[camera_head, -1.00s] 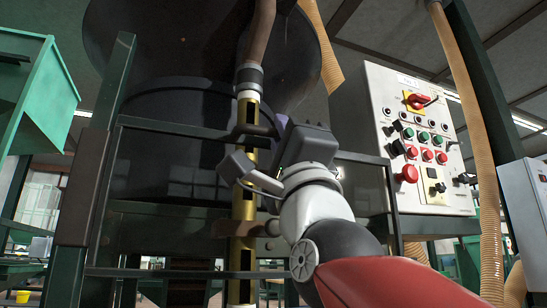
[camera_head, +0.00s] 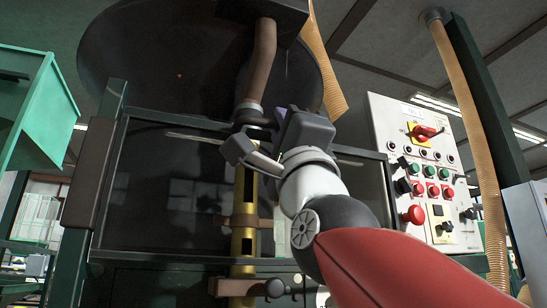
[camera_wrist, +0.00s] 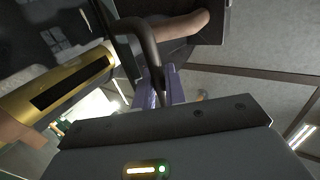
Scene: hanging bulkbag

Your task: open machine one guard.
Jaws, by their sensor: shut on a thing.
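The machine guard is a dark-framed see-through panel (camera_head: 165,195) in front of the large dark vessel in the head view. My gripper (camera_head: 280,116) is at its upper edge, right of the brown pipe; the fingertips are mostly hidden behind my wrist there. In the wrist view my gripper (camera_wrist: 160,88) has its purple fingers closed around a dark bent bar, the guard handle (camera_wrist: 150,45). A brown block (camera_head: 86,185) is at the guard's left side.
A slotted yellow tube (camera_head: 243,245) stands in the middle, with a brown pipe (camera_head: 262,60) above. A control box (camera_head: 385,125) with buttons and a red switch is close on the right. A green hopper (camera_head: 45,110) stands at left.

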